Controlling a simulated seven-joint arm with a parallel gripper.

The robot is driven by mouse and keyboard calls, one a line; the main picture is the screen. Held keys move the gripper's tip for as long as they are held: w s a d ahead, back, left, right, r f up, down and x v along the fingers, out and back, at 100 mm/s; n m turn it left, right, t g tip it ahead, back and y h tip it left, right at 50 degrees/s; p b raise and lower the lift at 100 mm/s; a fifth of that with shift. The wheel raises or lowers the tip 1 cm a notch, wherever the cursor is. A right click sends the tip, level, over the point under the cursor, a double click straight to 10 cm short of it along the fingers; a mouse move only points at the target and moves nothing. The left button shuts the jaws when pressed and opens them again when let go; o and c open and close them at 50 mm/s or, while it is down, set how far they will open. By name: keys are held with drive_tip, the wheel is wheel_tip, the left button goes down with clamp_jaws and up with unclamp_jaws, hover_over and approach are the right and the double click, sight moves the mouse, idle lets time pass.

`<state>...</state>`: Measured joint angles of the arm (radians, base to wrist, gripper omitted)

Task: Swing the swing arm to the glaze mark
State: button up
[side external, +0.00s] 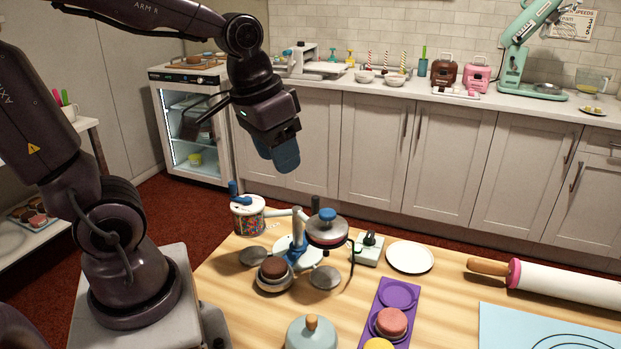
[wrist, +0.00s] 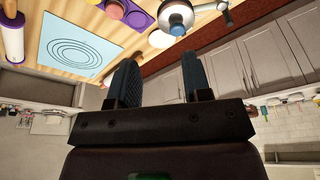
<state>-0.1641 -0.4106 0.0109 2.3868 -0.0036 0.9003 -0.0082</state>
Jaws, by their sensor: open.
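The swing-arm fixture stands on the wooden table in the side external view. It has a blue-and-white upright post (side external: 297,238) and a round metal head with a blue knob (side external: 327,229). Several small discs surround its base; one bears a brown cake (side external: 273,267). The round head with a blue knob also shows at the top of the wrist view (wrist: 177,20), with a rod running right. My gripper (side external: 284,158) is well above and behind the fixture, touching nothing. Its two blue fingers (wrist: 160,82) are apart and empty. I cannot make out the glaze mark.
A sprinkle jar (side external: 248,215) stands left of the fixture; a small switch box (side external: 368,248) and a white plate (side external: 410,257) stand right. A purple tray (side external: 398,294), domed lid (side external: 312,334), rolling pin (side external: 560,284) and blue mat (side external: 500,325) occupy the front and right.

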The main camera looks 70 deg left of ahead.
drive_tip(key=w+a+f+n+g, duration=0.2)
drive_tip(key=w+a+f+n, duration=0.25)
drive_tip(key=w+a, duration=0.3)
drive_tip(key=n+g, duration=0.1)
drive_tip(key=n, duration=0.6)
approach(315, 197)
drive_tip(key=shift+w+a, duration=0.1)
drive_tip(key=shift+a, duration=0.1)
drive_tip(key=shift+f+n, duration=0.35)
drive_tip(key=shift+n, duration=0.1)
wheel_tip(315, 197, down, 9)
drive_tip(key=shift+d+r, duration=0.1)
drive_tip(key=shift+r, duration=0.1)
drive_tip(key=shift+f, duration=0.15)
drive_tip(key=shift+c, duration=0.6)
drive_tip(key=c, duration=0.6)
